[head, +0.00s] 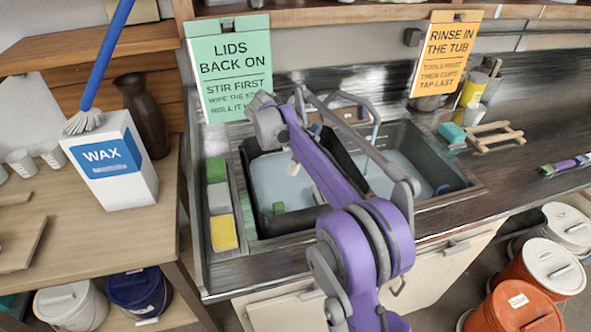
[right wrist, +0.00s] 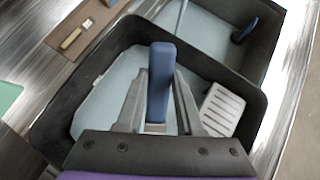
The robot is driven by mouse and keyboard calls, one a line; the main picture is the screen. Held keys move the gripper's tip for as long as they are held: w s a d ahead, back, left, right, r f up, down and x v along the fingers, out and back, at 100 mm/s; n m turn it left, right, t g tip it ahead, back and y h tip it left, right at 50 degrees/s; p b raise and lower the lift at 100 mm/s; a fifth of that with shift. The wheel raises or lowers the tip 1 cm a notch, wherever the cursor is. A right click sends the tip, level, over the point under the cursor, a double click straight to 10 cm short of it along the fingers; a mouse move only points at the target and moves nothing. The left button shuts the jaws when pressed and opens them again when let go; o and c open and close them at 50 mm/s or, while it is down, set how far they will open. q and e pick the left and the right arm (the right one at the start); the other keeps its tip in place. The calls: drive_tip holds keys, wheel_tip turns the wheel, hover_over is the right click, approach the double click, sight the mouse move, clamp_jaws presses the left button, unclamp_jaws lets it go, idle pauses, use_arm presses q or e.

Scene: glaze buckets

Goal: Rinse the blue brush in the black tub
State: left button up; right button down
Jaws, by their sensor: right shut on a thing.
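The black tub (head: 262,211) stands in the left part of the sink and holds pale blue water. The tub (right wrist: 85,87) also fills the middle of the right wrist view. My right gripper (right wrist: 158,78) is over the tub, shut on the blue brush (right wrist: 160,82). Only its blue handle shows between the fingers; its bristles are hidden, and I cannot tell whether it touches the water. My purple right arm covers part of the tub in the head view. My left gripper is not in view.
A light grey grille (right wrist: 222,108) is at the tub's right side in the wrist view. Beside the tub is a water-filled basin (head: 455,172). Sponges (head: 223,232) line the left edge. A white WAX box (head: 115,165) with another blue-handled brush (head: 100,65) stands left.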

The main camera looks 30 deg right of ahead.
drive_tip(key=shift+r, duration=0.1)
wheel_tip(320, 180, up, 8)
drive_tip(key=p, duration=0.3)
drive_tip(key=shift+f, duration=0.2)
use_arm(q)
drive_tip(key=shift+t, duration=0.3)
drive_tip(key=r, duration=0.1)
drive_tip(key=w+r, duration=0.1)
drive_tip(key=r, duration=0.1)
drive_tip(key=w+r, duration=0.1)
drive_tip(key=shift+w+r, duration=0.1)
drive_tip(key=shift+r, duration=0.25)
use_arm(e)
drive_tip(key=shift+w+f, duration=0.1)
drive_tip(key=shift+f, duration=0.05)
